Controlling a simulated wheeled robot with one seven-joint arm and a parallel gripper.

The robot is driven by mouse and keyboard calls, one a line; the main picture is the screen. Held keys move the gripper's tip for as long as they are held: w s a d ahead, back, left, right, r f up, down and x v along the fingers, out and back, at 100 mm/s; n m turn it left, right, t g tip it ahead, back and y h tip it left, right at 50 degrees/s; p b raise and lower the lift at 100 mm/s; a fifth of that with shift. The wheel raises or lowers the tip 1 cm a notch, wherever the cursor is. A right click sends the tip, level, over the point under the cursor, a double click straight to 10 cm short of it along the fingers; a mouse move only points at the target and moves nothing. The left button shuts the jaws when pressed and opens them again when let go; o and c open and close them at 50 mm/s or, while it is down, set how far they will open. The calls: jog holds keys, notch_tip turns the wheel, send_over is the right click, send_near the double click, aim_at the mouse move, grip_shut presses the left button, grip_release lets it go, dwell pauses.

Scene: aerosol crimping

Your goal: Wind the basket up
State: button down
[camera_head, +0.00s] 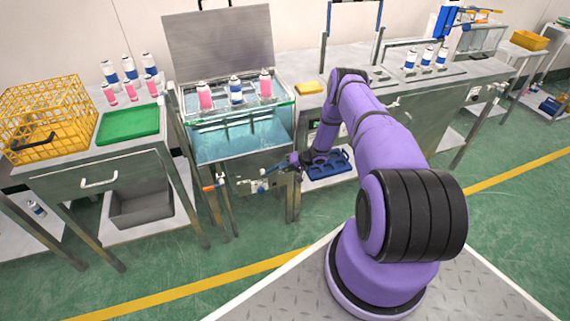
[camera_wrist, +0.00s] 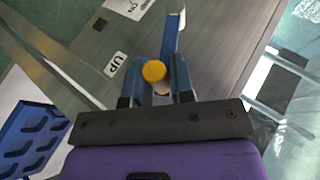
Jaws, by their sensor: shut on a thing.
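The water bath tank (camera_head: 240,141) stands open at centre, with blue-green water behind its clear front. Three cans, pink (camera_head: 205,96), blue-and-white (camera_head: 236,91) and pink (camera_head: 266,84), show upright above the tank's top. The basket's frame is hard to make out from the water and glass. My gripper (camera_head: 270,168) is low at the tank's front right. In the wrist view, my gripper (camera_wrist: 158,80) is shut around a pale handle with a round yellow end (camera_wrist: 153,71). A label reading "UP" (camera_wrist: 114,65) is on the metal panel beside it. The crank's far end is hidden.
A yellow wire crate (camera_head: 50,115) and green tray (camera_head: 128,124) sit on the left bench. An orange-handled valve (camera_head: 210,187) stands left of my gripper. A blue holed tray (camera_head: 328,164) lies on the shelf to the right, also in the wrist view (camera_wrist: 30,135).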

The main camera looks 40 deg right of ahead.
jog(key=shift+t+y, duration=0.3)
jog(key=shift+y, duration=0.2)
jog(key=shift+s+d+f, duration=0.15)
jog(key=shift+s+f, duration=0.05)
jog(key=shift+f, duration=1.05)
jog(key=shift+s+d+f, duration=0.1)
jog(key=shift+s+f, duration=0.05)
jog(key=shift+f, duration=1.1)
jog(key=c, duration=1)
grip_release()
jog(key=shift+w+a+f, duration=0.1)
jog(key=shift+w+f, duration=0.05)
jog(key=shift+c, duration=0.2)
